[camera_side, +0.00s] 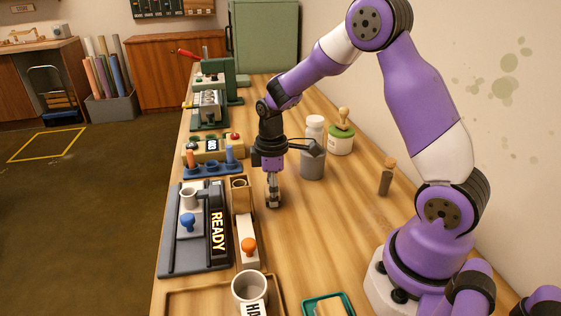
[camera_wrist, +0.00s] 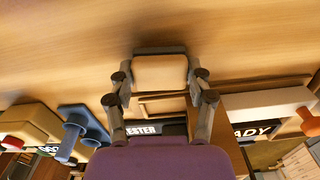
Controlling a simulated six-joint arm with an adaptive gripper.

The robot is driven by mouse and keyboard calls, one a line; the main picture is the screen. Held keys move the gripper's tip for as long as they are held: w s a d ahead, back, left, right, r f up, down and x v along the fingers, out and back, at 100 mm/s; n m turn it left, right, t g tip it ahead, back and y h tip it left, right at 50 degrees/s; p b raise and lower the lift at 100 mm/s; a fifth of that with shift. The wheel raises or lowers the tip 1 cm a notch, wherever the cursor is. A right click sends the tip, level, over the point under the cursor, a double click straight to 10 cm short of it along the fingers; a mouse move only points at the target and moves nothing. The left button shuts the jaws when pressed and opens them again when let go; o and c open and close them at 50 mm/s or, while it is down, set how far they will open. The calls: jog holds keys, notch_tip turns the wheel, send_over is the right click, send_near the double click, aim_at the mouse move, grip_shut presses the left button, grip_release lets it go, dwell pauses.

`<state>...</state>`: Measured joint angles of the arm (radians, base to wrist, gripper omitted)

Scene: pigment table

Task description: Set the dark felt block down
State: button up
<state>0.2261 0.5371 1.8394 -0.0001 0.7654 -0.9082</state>
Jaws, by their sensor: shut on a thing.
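My gripper (camera_side: 273,198) points down, low over the table (camera_side: 310,235), to the right of the narrow wooden holder. In the wrist view my gripper (camera_wrist: 160,75) is shut, one finger on each side of a block (camera_wrist: 160,73). The block has a pale tan face and a dark strip (camera_wrist: 160,50) along its upper edge in that view, which looks like the dark felt. In the side view the block is small and mostly hidden by the fingers. I cannot tell whether its underside touches the table.
Left of my gripper are a wooden holder (camera_side: 241,197), an orange-knobbed white piece (camera_side: 247,240) and a grey station (camera_side: 180,250) marked READY. A cork-topped vial (camera_side: 386,176) stands right. Table between is clear.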

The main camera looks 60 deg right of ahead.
jog(key=o, duration=1)
jog(key=shift+f, duration=0.15)
jog(key=r, duration=1)
jog(key=shift+w+d, duration=0.1)
jog(key=shift+w, duration=0.25)
jog(key=s+a+r+m+t, duration=0.1)
jog(key=s+a+r+m, duration=0.1)
jog(key=s, duration=0.2)
jog(key=s+a+r+m+t, duration=0.2)
jog(key=s+a, duration=0.1)
jog(key=s, duration=0.1)
jog(key=s+a+r+m+t, duration=0.2)
jog(key=s+r+m, duration=0.1)
jog(key=shift+s+a, duration=0.15)
jog(key=shift+s, duration=0.25)
jog(key=shift+s+a+m+t, duration=0.1)
jog(key=shift+s+m+t, duration=0.15)
jog(key=shift+m+t, duration=0.05)
jog(key=c, duration=0.6)
jog(key=shift+o, duration=0.2)
jog(key=shift+s, duration=0.1)
